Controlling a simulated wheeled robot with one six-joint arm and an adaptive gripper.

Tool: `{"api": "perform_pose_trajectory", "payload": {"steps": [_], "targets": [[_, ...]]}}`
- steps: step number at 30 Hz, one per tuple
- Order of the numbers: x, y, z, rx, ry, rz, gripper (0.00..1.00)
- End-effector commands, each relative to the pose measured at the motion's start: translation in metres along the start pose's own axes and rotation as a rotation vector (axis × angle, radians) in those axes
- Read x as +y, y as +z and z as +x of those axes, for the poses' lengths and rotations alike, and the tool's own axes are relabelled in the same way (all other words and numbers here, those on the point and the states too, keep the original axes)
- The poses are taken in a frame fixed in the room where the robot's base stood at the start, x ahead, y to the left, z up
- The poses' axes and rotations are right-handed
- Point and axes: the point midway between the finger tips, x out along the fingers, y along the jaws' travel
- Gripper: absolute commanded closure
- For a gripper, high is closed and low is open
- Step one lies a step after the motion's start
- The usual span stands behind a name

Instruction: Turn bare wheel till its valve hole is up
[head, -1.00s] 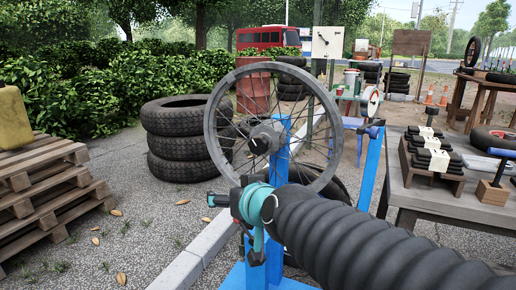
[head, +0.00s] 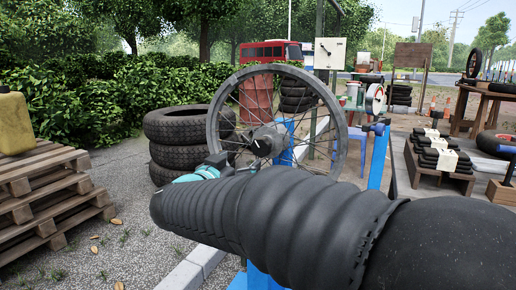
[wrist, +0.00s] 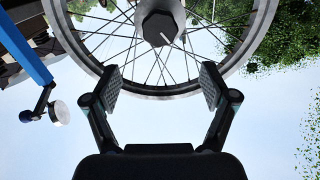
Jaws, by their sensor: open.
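The bare spoked wheel (head: 342,125) stands upright on a blue stand (head: 378,160), with its dark hub (head: 266,142) facing me. It also shows in the wrist view (wrist: 262,28), where its rim and spokes fill the top. My gripper (wrist: 160,88) is open, with its two fingers spread on either side of the near rim section, and nothing is gripped. I cannot tell if the pads touch the rim. In the head view my arm hides the gripper's fingers and the wheel's lower part. I cannot make out the valve hole in any view.
A stack of tyres (head: 178,126) stands left of the wheel. Wooden pallets (head: 50,180) with a yellow can (head: 14,122) are at the far left. The paved ground between pallets and stand is clear.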

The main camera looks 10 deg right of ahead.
Motion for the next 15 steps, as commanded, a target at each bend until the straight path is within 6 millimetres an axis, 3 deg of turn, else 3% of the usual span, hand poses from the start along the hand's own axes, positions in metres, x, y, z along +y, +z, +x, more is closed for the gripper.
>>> {"api": "perform_pose_trajectory", "payload": {"steps": [15], "targets": [[0.001, 0.001, 0.090, 0.001, 0.001, 0.001, 0.16]]}}
